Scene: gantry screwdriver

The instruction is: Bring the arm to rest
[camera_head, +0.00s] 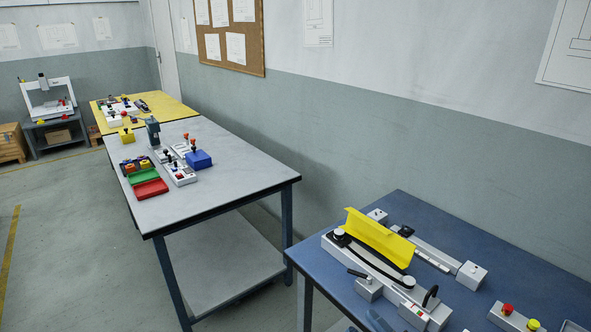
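No arm of mine shows clearly in the head view. My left gripper is not in the picture. A small blue-grey shape (379,321) is cut off by the bottom edge, in front of the long grey device (385,268) on the blue table (520,262). I cannot tell if this shape is part of my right gripper or a thing on the table. No gripper is seen holding anything.
A yellow angled cover (378,238) stands on the device. A rail with white blocks (471,276) lies behind it, and a button box (517,317) is at the right. A grey table (230,171) with coloured bins stands farther left. The floor at left is clear.

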